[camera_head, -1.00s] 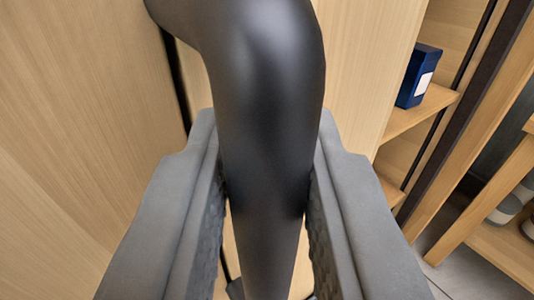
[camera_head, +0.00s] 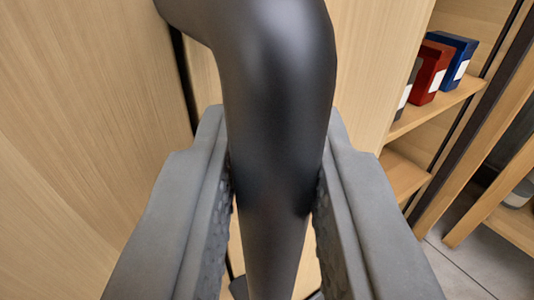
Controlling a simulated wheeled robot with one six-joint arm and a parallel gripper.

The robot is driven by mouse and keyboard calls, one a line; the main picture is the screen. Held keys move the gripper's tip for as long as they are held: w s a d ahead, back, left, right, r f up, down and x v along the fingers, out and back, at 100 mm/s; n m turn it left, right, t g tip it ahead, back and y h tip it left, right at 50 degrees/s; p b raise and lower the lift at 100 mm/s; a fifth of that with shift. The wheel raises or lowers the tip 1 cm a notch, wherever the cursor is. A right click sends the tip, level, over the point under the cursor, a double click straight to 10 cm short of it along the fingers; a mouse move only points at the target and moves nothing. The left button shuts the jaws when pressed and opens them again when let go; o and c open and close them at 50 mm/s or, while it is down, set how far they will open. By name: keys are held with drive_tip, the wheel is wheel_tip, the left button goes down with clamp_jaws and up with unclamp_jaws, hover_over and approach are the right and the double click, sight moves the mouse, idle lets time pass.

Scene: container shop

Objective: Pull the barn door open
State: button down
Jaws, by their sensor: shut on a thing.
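The barn door (camera_head: 75,130) is a light wood panel filling the left side of the view. Its black handle (camera_head: 275,110) is a thick bar that bends over at the top toward the door and runs down the middle of the picture. My gripper (camera_head: 273,200) is shut on the handle, with one grey finger on each side of the bar. The handle's lower end is partly hidden between the fingers.
Right of the handle is another wood panel (camera_head: 375,60). Beyond it are open shelves (camera_head: 432,108) with a red box (camera_head: 430,75), a blue box (camera_head: 461,55) and a partly hidden grey item. A dark upright post stands at the right, with grey floor (camera_head: 455,270) below.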

drive_tip(key=c, duration=1.6)
unclamp_jaws()
drive_tip(key=s, duration=1.1)
drive_tip(key=s+d, duration=0.1)
drive_tip(key=s, duration=0.5)
drive_tip(key=shift+s+d, duration=0.1)
drive_tip(key=shift+s, duration=0.05)
